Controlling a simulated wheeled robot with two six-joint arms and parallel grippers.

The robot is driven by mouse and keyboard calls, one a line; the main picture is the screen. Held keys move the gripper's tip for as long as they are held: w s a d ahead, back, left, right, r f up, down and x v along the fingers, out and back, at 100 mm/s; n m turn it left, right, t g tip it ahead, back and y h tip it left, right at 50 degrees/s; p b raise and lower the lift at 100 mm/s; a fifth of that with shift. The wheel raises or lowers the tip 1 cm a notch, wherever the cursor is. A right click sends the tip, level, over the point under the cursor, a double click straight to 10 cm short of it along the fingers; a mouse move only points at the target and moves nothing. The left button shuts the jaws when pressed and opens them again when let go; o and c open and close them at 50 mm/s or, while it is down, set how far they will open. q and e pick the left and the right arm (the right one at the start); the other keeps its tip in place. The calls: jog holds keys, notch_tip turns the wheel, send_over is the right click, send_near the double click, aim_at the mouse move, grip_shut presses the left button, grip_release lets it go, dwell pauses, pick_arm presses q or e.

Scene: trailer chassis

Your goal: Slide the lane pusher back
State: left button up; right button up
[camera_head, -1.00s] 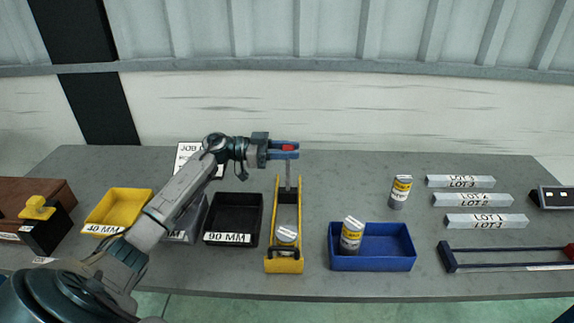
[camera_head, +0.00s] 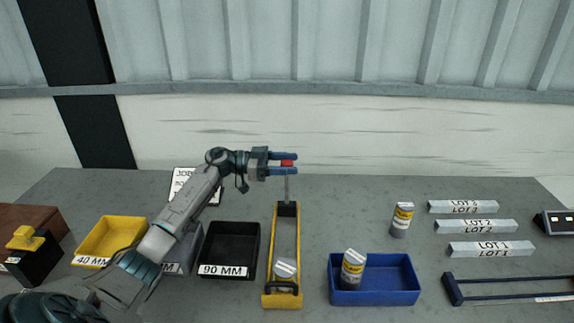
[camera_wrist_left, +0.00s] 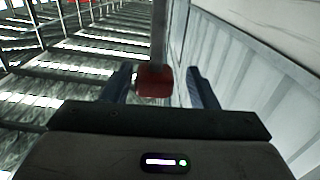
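The lane pusher is a black block (camera_head: 288,209) with an upright grey rod and a red knob (camera_head: 287,163) on top. Its block sits at the far end of the yellow lane (camera_head: 269,260). A can (camera_head: 285,269) is near the lane's front end. My left gripper (camera_head: 286,163) reaches in from the left, with its blue fingers on either side of the red knob. The knob (camera_wrist_left: 155,80) also shows between the fingers in the left wrist view. The fingers are partly closed about it, though that view shows slim gaps beside it. My right gripper is not in view.
A black 90 MM bin (camera_head: 229,246) and a yellow 40 MM bin (camera_head: 84,253) stand left of the lane. A blue bin (camera_head: 390,294) with a can (camera_head: 353,268) stands right. Another can (camera_head: 401,219) and labelled lot bars (camera_head: 491,248) are further right.

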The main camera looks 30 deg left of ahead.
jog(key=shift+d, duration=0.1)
pick_arm(q)
jog(key=shift+s+a+f, duration=0.1)
jog(key=shift+s+a, duration=0.15)
jog(key=b+v, duration=0.3)
jog(key=v, duration=0.7)
jog(key=shift+a, duration=0.15)
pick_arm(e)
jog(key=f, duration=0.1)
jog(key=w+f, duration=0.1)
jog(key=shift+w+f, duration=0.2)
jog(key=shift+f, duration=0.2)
pick_arm(q)
jog(key=shift+w, duration=0.1)
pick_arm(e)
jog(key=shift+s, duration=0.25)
